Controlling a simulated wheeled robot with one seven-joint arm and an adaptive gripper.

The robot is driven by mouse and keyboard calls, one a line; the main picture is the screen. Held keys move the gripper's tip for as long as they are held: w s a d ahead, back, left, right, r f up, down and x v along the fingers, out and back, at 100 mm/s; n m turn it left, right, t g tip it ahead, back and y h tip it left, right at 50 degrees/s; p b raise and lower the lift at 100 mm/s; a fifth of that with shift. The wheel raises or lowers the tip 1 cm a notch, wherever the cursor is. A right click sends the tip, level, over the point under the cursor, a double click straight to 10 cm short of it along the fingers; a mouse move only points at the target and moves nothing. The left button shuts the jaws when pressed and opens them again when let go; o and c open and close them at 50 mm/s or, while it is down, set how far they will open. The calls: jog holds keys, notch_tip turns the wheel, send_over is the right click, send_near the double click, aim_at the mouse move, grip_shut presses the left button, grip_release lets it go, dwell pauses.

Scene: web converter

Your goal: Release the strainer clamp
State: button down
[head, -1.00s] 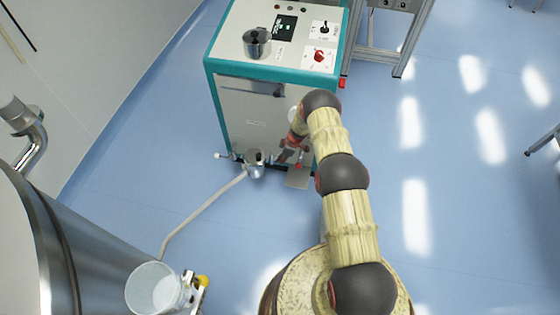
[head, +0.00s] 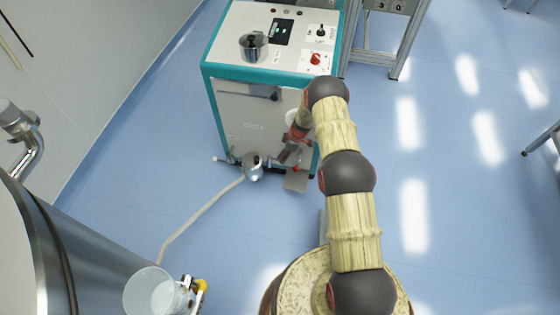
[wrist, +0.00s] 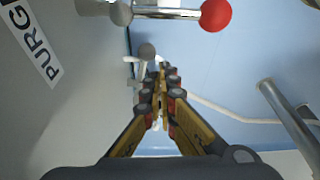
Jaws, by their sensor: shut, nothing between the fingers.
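A small metal strainer housing (head: 253,166) stands low at the front of the teal-edged machine, with a pale hose running from it toward the lower left. In the wrist view a grey ball knob (wrist: 146,52) on a metal fitting shows just beyond my fingertips; I cannot tell whether it belongs to the clamp. My gripper (wrist: 160,75) is shut and empty, its fingertips close to this fitting, contact unclear. In the head view my gripper (head: 284,156) is just right of the housing, partly hidden by my arm. The clamp itself is not clearly made out.
A lever with a red ball (wrist: 215,14) crosses the top of the wrist view. A panel marked PURGE (wrist: 34,44) fills its left side. A metal bar (wrist: 290,115) stands at right. Blue floor (head: 440,170) is clear right of my arm.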

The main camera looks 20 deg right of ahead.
jog(key=v, duration=0.5)
jog(key=shift+r, duration=0.1)
jog(key=shift+s, duration=0.1)
dwell(0.4)
